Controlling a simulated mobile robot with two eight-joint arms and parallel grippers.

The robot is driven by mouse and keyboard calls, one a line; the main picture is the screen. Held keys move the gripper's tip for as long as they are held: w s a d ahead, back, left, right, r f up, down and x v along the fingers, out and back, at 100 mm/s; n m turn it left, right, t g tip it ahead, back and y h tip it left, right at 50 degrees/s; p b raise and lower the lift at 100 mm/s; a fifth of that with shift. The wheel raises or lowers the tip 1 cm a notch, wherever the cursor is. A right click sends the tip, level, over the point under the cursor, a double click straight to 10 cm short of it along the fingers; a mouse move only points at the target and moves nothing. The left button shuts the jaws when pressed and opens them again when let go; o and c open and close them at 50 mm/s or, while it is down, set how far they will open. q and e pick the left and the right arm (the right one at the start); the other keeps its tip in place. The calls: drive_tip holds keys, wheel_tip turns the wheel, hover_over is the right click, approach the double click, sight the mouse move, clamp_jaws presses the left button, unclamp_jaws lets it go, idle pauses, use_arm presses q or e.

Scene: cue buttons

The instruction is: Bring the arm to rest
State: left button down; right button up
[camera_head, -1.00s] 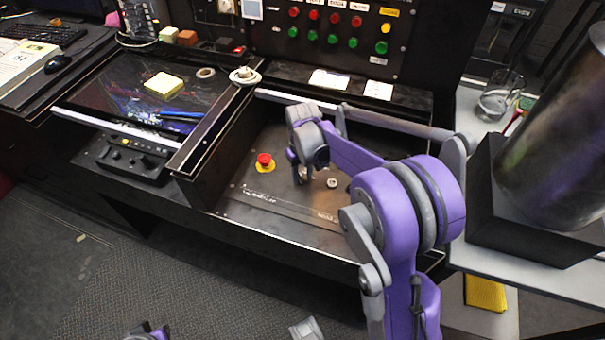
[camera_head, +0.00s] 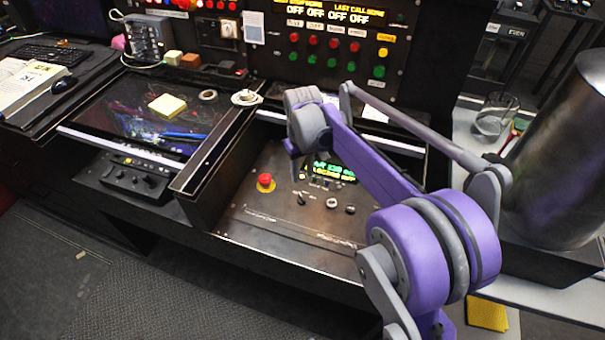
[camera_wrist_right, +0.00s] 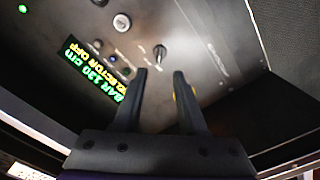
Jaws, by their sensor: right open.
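My right arm (camera_head: 355,160) comes in from the lower right, its elbow high and its wrist over the recessed metal control panel (camera_head: 262,215). My right gripper (camera_head: 297,168) hangs above the panel, small and partly hidden by the wrist. In the right wrist view, its two dark fingers (camera_wrist_right: 160,80) stand apart with nothing between them. A toggle switch (camera_wrist_right: 160,52) shows beyond the fingertips; I cannot tell exactly how far off it is. My left gripper is not in view.
A red mushroom button (camera_head: 265,182) on a yellow base sits left on the panel. A lit green and yellow display (camera_head: 335,170) and small knobs (camera_head: 332,203) are close to the gripper. A metal cylinder (camera_head: 562,165) and a glass (camera_head: 495,115) stand right of the arm.

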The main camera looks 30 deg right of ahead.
idle(0.3)
drive_tip(key=s+a+r+t+p, duration=0.2)
drive_tip(key=s+a+r+p, duration=0.1)
drive_tip(key=s, duration=0.7)
drive_tip(key=s+a+r+t+p, duration=0.3)
drive_tip(key=s+a+p, duration=0.3)
drive_tip(key=s, duration=0.5)
drive_tip(key=shift+a+r+n, duration=0.4)
drive_tip(key=shift+a+r, duration=0.1)
drive_tip(key=shift+a, duration=0.3)
